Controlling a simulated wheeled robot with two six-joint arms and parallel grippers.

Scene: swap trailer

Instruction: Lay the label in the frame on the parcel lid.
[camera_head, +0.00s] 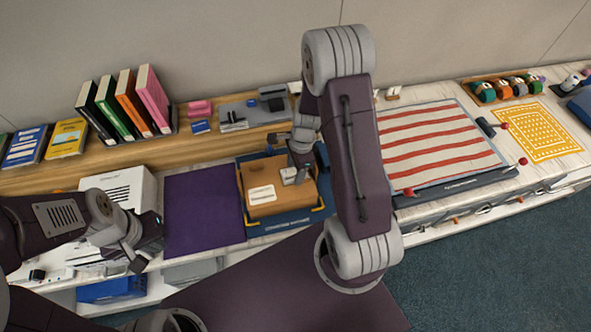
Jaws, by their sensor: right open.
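My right gripper (291,177) is open, low over the right part of the lid, beside the label. A pale patch at its tips is too small to tell apart. My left gripper (140,256) hangs at lower left, away from the parcel, beside a white printer-like box (128,186); its jaw opening is unclear.
A purple mat (200,210) lies left of the parcel. Books (130,105) and a grey tray (250,110) stand behind. A red-striped sheet (440,140) and a yellow grid mat (540,130) lie right. My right arm hides part of the counter.

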